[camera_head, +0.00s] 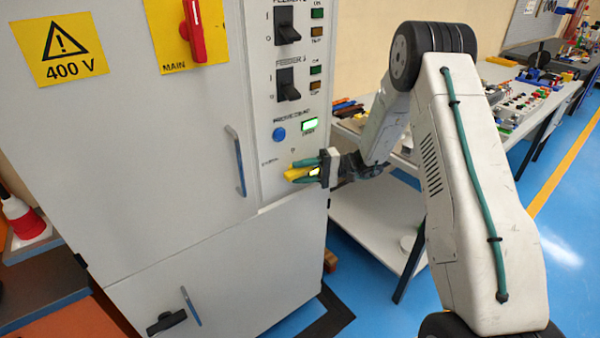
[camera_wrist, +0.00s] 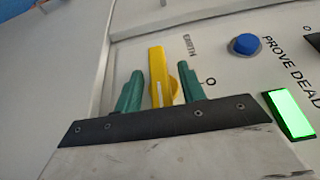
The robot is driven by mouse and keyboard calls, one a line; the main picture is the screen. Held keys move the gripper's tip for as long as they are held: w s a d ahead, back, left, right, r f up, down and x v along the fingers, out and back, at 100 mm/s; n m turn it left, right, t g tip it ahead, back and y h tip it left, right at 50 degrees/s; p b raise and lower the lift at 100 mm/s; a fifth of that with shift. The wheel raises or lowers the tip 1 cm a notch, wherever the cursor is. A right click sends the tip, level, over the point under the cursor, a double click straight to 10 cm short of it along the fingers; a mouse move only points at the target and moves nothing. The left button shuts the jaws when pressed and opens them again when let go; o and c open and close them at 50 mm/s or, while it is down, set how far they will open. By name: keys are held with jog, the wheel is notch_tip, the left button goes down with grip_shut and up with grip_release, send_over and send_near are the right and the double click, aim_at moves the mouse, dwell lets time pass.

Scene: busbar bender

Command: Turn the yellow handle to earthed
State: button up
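The yellow handle (camera_head: 298,173) is on the grey cabinet's front panel, below the blue button. In the head view it lies roughly level and points left, near the EARTH label; the O mark is above it. In the wrist view the yellow handle (camera_wrist: 157,85) shows a white line along its bar and stands between my green fingers. My gripper (camera_head: 297,171) reaches it from the right. In the wrist view my gripper (camera_wrist: 159,72) has its fingers apart on both sides of the handle. A gap shows at the left finger; contact at the right finger is unclear.
The blue button (camera_head: 279,134) and the lit green PROVE DEAD lamp (camera_head: 309,125) sit just above. Black feeder switches (camera_head: 287,84) and the red main handle (camera_head: 193,31) are higher. A door handle (camera_head: 237,162) stands to the left. A workbench (camera_head: 535,110) is at the right.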

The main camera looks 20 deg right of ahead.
aim_at(310, 170)
jog(key=d, duration=0.7)
jog(key=shift+s, duration=0.25)
